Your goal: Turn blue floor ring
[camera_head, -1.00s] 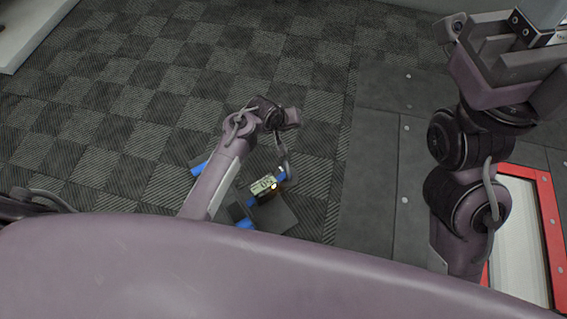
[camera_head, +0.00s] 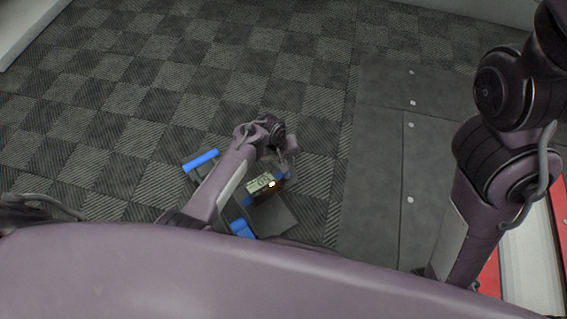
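Blue pieces, perhaps parts of the blue floor ring, show around my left arm: a blue bar (camera_head: 201,160) at its left and a short blue piece (camera_head: 242,229) below it. A dark grey unit (camera_head: 273,217) with a small lit display (camera_head: 259,184) lies on the floor between them. My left arm crosses over these things and hides much of them, so no full ring shows. My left wrist end (camera_head: 290,155) is above the unit's upper right. Its fingers cannot be made out, nor whether they touch anything. My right gripper is out of the picture; only its arm shows at right.
Dark checkered floor (camera_head: 120,100) is clear behind and to the left. Flat grey bolted plates (camera_head: 375,160) lie to the right. A red-edged pale panel (camera_head: 540,245) is at the far right, partly behind my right arm. A pale edge (camera_head: 25,30) stands at upper left.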

